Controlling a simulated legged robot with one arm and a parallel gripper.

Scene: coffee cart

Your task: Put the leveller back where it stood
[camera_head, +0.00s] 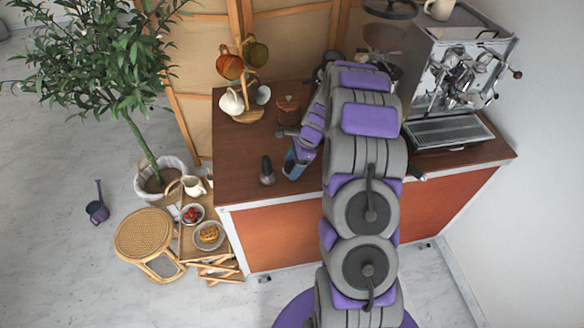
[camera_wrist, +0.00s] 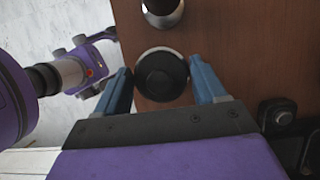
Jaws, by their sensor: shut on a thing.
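In the wrist view, a round black-topped thing with a thin metal rim, which looks like the leveller (camera_wrist: 162,75), is between my two blue fingertips. My gripper (camera_wrist: 163,82) is shut on it. I cannot tell whether its underside touches the counter. In the head view, my gripper (camera_head: 294,166) is low over the left part of the wooden counter (camera_head: 237,160), and the leveller is not clearly seen there. A dark grey metal tool (camera_head: 267,172) stands upright just left of my gripper. A shiny metal thing (camera_wrist: 163,10) is cut off at the top of the wrist view.
A mug tree (camera_head: 249,95) and a round wooden-looking container (camera_head: 288,108) stand at the back left of the counter. The espresso machine (camera_head: 452,85) fills the right side. My arm hides the counter's middle. The counter's left front is mostly bare. A stool (camera_head: 143,232) stands left.

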